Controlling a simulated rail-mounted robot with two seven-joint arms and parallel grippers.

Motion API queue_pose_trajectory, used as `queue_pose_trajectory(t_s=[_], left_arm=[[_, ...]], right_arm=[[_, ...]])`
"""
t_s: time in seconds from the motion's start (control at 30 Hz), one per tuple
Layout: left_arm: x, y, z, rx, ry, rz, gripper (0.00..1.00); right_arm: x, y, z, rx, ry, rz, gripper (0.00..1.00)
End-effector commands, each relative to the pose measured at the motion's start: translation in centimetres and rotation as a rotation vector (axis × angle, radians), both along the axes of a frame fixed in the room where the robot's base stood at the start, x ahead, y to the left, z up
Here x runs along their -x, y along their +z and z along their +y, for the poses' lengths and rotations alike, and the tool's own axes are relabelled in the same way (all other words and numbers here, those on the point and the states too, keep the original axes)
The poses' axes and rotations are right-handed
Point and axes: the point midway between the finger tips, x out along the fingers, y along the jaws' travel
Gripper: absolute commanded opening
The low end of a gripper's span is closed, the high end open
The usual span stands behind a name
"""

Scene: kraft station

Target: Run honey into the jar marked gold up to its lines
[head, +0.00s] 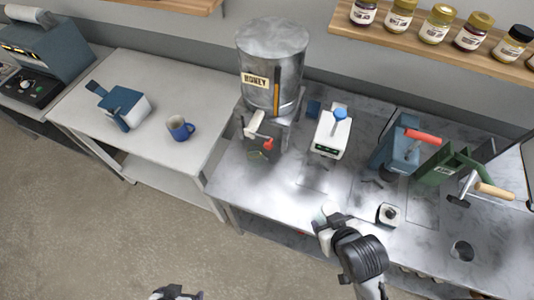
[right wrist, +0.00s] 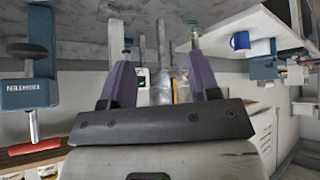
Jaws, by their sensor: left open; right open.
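The steel honey tank (head: 270,85), labelled HONEY, stands at the back of the marble counter. Its spout and valve with a red handle (head: 267,143) face the front. A small, clear, greenish vessel (head: 258,156) is below the spout; I cannot read a mark or lines on it, or tell whether it is the gold jar. My right gripper (head: 326,219) is open over the counter's front edge, with a pale shape at its tips that I cannot make out. In the right wrist view its fingers (right wrist: 160,75) are apart. My left gripper (head: 178,293) is open at the bottom edge, mostly out of frame.
A white scale (head: 330,134) stands right of the tank. A blue mug (head: 180,129) is on the left table. Filled jars (head: 438,24) line the shelf.

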Motion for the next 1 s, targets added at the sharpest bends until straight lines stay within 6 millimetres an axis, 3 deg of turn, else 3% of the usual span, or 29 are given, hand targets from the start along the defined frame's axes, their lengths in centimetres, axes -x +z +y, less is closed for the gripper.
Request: queue_pose_trajectory(t_s=[0.03,0.27,0.37,0.6,0.8,1.0], left_arm=[[0.0,-3.5,0.0,0.0,0.0,0.0,0.93],[0.0,-9.9,0.0,0.0,0.0,-0.001,0.93],[0.0,-12.1,0.0,0.0,0.0,-0.001,0.93],[-0.1,-11.4,0.0,0.001,0.0,-0.005,0.93],[-0.1,-11.4,0.0,0.001,0.0,-0.006,0.93],[-0.1,-11.4,0.0,0.001,0.0,-0.005,0.93]], right_arm=[[-1.7,-2.3,1.3,0.004,0.026,-0.041,0.56],[-8.2,-4.8,6.3,0.14,0.09,-0.224,0.56],[-10.9,-5.5,8.8,0.291,0.135,-0.35,0.56],[-13.0,-5.1,12.6,0.769,0.3,-0.593,0.56],[-14.1,-2.6,13.1,1.179,0.407,-0.771,0.56],[-14.3,-1.8,13.7,1.304,0.482,-0.806,0.56]])
